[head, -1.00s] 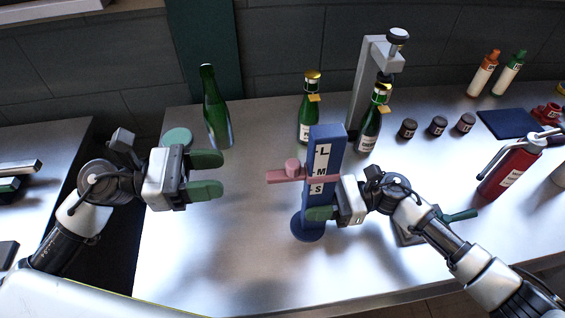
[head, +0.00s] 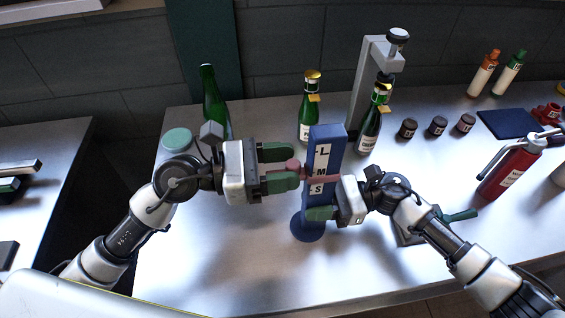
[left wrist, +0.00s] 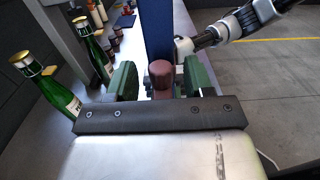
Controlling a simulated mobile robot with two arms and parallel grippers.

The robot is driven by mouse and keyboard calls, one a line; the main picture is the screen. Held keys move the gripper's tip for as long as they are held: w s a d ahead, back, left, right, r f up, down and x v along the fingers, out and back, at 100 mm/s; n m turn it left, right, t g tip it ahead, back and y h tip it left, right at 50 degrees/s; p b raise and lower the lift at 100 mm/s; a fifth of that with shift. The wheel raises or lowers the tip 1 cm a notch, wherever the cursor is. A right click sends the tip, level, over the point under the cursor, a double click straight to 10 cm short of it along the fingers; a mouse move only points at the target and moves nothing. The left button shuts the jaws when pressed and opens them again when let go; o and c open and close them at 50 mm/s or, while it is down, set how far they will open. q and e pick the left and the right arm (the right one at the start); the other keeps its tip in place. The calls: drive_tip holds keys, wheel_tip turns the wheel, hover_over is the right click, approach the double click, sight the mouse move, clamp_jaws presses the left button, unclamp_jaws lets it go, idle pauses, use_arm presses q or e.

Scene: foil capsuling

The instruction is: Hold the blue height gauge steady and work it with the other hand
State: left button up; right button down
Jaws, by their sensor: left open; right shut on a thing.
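The blue height gauge (head: 325,150) stands upright on a round blue base (head: 308,232), with the letters L, M and S down its white scale. A pink slider with a round knob (head: 293,165) sits between M and S. My right gripper (head: 322,212) is shut on the lower part of the blue post. My left gripper (head: 296,168) is open at the slider, its green fingers on either side of the knob. In the left wrist view the knob (left wrist: 161,75) stands between the two open fingers, with the blue post (left wrist: 157,35) beyond it.
Green bottles (head: 309,110) stand behind the gauge, one by a grey stand (head: 366,85). A plain green bottle (head: 211,100) is behind my left gripper. Dark caps (head: 438,126) and a red extinguisher-like bottle (head: 512,165) are at right. The front left of the table is clear.

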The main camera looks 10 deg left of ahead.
use_arm(q)
clamp_jaws()
wheel_tip(320, 180, up, 8)
drive_tip(key=shift+f, duration=0.15)
idle(0.4)
unclamp_jaws()
use_arm(e)
drive_tip(key=shift+f, duration=0.1)
use_arm(q)
drive_tip(key=shift+a, duration=0.1)
drive_tip(key=v, duration=1.2)
